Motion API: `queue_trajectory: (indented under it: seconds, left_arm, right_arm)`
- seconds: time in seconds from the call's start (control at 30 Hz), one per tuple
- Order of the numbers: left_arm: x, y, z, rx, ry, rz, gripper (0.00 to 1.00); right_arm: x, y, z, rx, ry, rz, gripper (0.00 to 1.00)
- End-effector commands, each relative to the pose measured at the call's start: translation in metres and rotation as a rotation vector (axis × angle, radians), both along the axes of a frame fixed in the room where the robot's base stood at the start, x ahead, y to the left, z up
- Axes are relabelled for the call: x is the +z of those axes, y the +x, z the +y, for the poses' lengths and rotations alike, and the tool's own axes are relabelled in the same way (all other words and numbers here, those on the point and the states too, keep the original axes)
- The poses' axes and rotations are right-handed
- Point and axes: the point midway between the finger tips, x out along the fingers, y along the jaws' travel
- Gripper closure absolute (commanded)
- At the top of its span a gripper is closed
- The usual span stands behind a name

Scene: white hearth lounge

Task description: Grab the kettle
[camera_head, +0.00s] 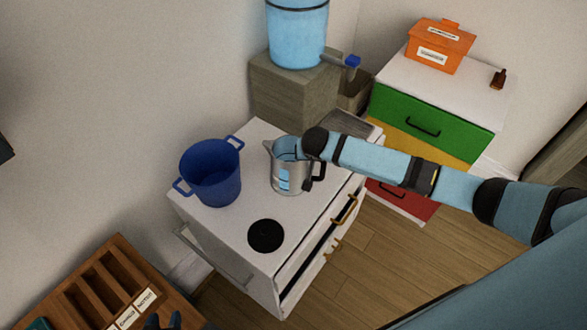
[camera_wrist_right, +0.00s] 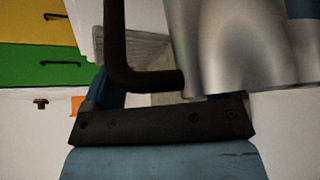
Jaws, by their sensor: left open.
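The silver kettle (camera_head: 287,178) stands upright on a white cabinet top (camera_head: 310,215), with a light blue window on its side and a black handle on the right. In the right wrist view its metal body (camera_wrist_right: 235,45) and black handle (camera_wrist_right: 116,40) are close in front of my right gripper (camera_wrist_right: 165,95). One blue finger shows apart from the palm's middle at left; the other is hidden by the kettle. The jaws look open around the handle area; I cannot tell whether they touch it.
A blue pot (camera_head: 212,175) stands left of the kettle, and a black round pad (camera_head: 265,236) lies in front. A wooden tray (camera_head: 100,285) is at lower left. A water dispenser (camera_head: 297,35) stands behind. A colored drawer unit (camera_head: 422,125) is at right.

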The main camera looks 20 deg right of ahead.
Motion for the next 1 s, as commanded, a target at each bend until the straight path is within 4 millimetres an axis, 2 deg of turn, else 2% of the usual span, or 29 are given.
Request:
queue_trajectory:
  seconds: [0.03,0.3,0.37,1.0]
  left_arm:
    - [-0.0004,-0.0005,-0.0001,0.0,0.0,0.001,0.57]
    - [-0.0007,-0.0007,-0.0004,0.0,-0.001,0.002,0.57]
    - [-0.0008,-0.0008,-0.0005,0.0,-0.001,0.003,0.57]
    - [-0.0007,-0.0007,-0.001,-0.001,-0.001,0.002,0.57]
  right_arm:
    - [0.0,-0.0001,0.0001,0.0,0.0,0.0,0.28]
    - [-0.0003,-0.0004,0.0003,0.0,0.0,0.001,0.9]
    - [-0.0003,-0.0005,0.0004,0.0,0.0,0.001,1.0]
    - [-0.0017,-0.0013,-0.0013,-0.001,-0.004,0.004,1.0]
